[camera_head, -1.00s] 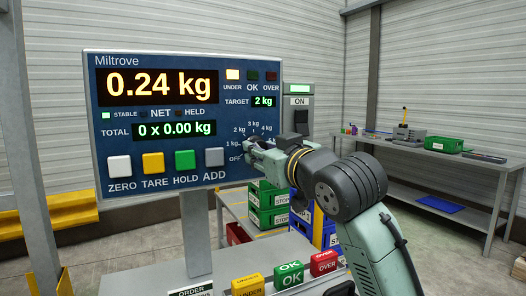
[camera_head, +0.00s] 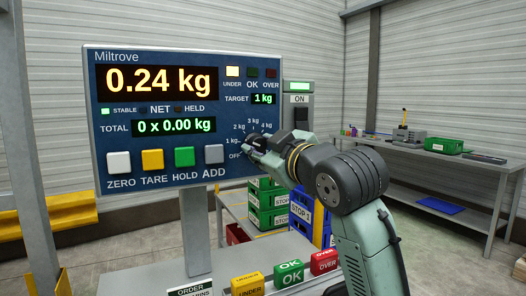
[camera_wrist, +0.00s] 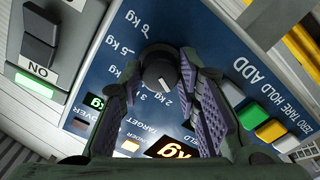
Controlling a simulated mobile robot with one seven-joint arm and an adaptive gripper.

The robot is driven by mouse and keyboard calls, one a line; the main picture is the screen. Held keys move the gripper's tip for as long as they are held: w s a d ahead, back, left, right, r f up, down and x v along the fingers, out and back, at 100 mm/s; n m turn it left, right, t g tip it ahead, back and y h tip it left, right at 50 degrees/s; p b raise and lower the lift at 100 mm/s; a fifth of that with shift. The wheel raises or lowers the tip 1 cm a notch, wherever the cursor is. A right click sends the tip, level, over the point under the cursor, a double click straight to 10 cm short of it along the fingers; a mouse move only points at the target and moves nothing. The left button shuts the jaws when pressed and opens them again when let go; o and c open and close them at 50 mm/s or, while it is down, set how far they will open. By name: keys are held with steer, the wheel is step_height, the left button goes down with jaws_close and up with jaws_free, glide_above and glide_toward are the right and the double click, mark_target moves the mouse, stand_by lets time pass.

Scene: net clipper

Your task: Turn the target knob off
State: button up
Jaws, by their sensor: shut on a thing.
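The target knob (camera_wrist: 157,70) is a dark round knob with a white mark, at the lower right of the blue Miltrove panel (camera_head: 190,60). It sits inside a dial with labels from OFF and 1 kg upward. The target display (camera_head: 264,99) reads 1 kg. My gripper (camera_head: 256,145) reaches the knob from the right, and its fingers hide most of it in the head view. In the wrist view its two purple-padded fingers close on the knob from both sides. The exact contact at the fingertips is partly hidden.
The ADD button (camera_head: 214,155) is left of my gripper, and the ON switch box (camera_head: 299,92) stands to the right of the panel. UNDER, OK and OVER blocks (camera_head: 289,273) stand below. Green and blue crates sit behind. A workbench (camera_head: 430,155) stands at the right.

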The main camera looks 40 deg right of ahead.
steer(key=n+b, duration=0.1)
steer(key=n, duration=0.4)
steer(key=shift+n, duration=0.3)
steer(key=n+b, duration=0.1)
steer(key=n, duration=0.4)
stand_by(0.4)
steer(key=o, duration=1.2)
steer(key=shift+c, duration=0.2)
steer(key=shift+s, duration=0.1)
steer(key=v, duration=1.2)
steer(key=shift+d, duration=0.15)
